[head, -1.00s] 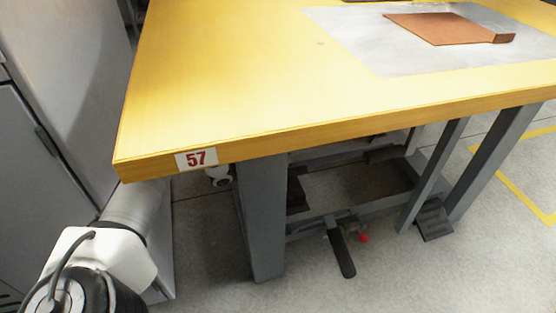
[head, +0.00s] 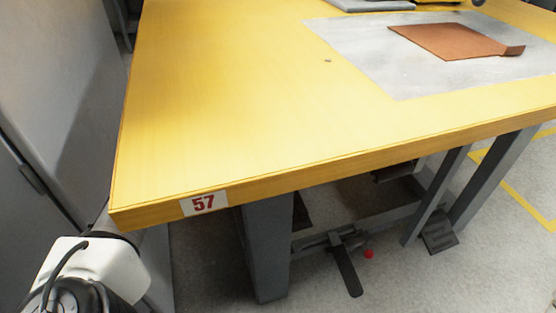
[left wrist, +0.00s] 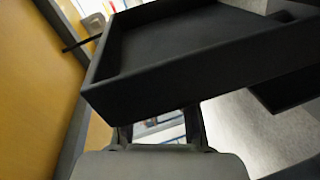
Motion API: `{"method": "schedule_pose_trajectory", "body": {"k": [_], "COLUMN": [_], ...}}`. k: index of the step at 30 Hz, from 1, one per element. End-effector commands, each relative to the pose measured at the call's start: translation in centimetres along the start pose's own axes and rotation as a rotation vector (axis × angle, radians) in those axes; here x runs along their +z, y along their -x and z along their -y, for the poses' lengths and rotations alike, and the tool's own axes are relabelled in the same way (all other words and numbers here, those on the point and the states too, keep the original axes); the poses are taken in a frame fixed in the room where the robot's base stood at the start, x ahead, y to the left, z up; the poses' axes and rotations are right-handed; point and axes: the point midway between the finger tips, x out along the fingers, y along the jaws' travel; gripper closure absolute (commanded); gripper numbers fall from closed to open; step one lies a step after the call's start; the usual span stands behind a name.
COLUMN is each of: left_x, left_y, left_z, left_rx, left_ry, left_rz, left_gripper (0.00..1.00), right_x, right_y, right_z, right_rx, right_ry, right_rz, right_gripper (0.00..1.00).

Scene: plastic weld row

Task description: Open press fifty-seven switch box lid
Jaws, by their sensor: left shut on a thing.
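A dark, shallow, hollow panel with raised edges, which looks like the switch box lid (left wrist: 200,75), fills the upper middle of the left wrist view. My left gripper (left wrist: 160,128) is just below it in that view, its fingers reaching up to the lid's near edge and shut on it. The fingertips are partly hidden by that edge. In the head view the white and black part of my left arm is at the lower left, and the gripper and switch box are hidden by the table. The label 57 (head: 204,203) is on the table's front edge. My right gripper is not in view.
The yellow table (head: 230,100) spans the head view, with a metal plate (head: 345,50) and a brown sheet (head: 450,42) on it. A grey cabinet (head: 50,90) stands close at left. Below are table legs (head: 265,255) and a black pedal (head: 346,268).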

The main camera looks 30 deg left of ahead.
Motion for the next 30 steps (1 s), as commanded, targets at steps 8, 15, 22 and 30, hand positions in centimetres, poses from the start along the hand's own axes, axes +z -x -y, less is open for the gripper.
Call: {"method": "schedule_pose_trajectory", "body": {"k": [8,15,22,30], "left_x": [-0.1,0.0,0.0,-0.1], "left_y": [0.0,0.0,0.0,1.1], "left_z": [0.1,0.1,0.1,0.1], "left_rx": [-0.002,-0.002,-0.002,-0.002], "left_ry": [-0.003,-0.003,-0.003,-0.003], "left_rz": [-0.002,-0.002,-0.001,-0.002], "left_gripper": [1.0,1.0,0.46,0.46], "right_x": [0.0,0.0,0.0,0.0], "right_y": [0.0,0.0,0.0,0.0], "right_z": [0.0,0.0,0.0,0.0], "right_rx": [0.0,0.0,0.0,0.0], "right_ry": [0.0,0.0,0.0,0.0], "right_rz": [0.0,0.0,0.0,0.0], "right_gripper": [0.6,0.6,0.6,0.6]}}
